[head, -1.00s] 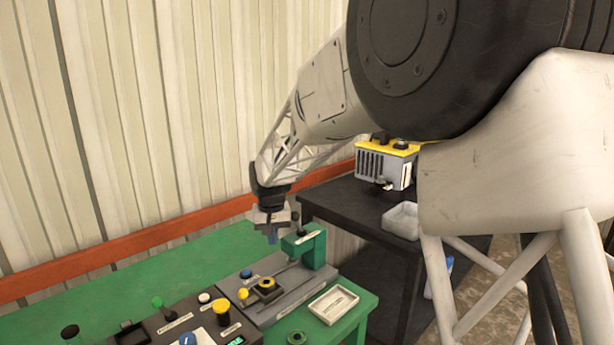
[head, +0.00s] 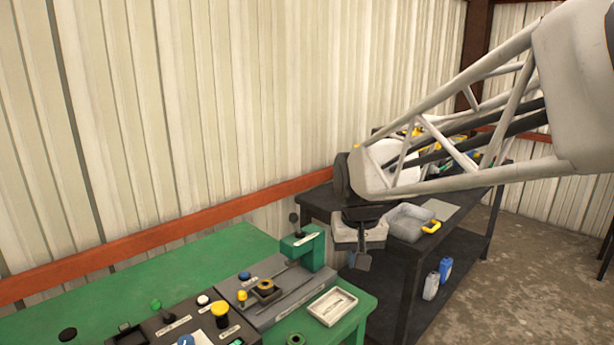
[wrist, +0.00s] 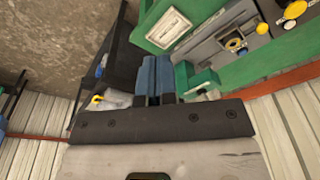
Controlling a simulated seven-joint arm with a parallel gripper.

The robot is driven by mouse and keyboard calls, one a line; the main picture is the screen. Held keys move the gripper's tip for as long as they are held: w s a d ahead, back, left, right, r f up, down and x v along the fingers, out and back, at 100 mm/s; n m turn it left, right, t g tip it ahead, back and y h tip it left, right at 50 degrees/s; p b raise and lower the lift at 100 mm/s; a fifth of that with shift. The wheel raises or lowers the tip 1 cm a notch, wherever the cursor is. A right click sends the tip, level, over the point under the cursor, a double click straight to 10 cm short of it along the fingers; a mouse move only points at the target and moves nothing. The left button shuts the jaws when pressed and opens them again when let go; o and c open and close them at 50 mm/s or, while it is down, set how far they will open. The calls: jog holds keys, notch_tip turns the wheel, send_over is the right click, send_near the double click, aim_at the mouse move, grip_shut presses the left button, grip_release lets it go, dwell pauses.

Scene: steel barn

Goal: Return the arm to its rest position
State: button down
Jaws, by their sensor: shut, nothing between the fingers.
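My gripper (head: 362,262) hangs at the end of my arm in the head view, in front of the black bench's near left corner and to the right of the green table. Its fingers point down, are shut and hold nothing. In the wrist view its blue-grey fingers (wrist: 152,78) lie together, with the green table's edge to their right and the black bench to their left. No object touches the fingers.
The green table (head: 205,262) holds a green-topped press (head: 305,247), a control box with knobs (head: 190,325) and a white tray (head: 333,306). The black bench (head: 462,222) carries a grey bin (head: 408,222). Blue and white bottles (head: 431,285) stand on its lower shelf. A corrugated wall (head: 250,100) rises behind.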

jog(key=s+d+f, duration=0.1)
jog(key=s+d, duration=0.2)
jog(key=s, duration=0.4)
jog(key=s+d+f, duration=0.1)
jog(key=s+d, duration=0.2)
jog(key=s, duration=0.4)
jog(key=s+d+f+m+t, duration=0.1)
jog(key=s+d, duration=0.2)
jog(key=s, duration=0.4)
jog(key=shift+s, duration=0.4)
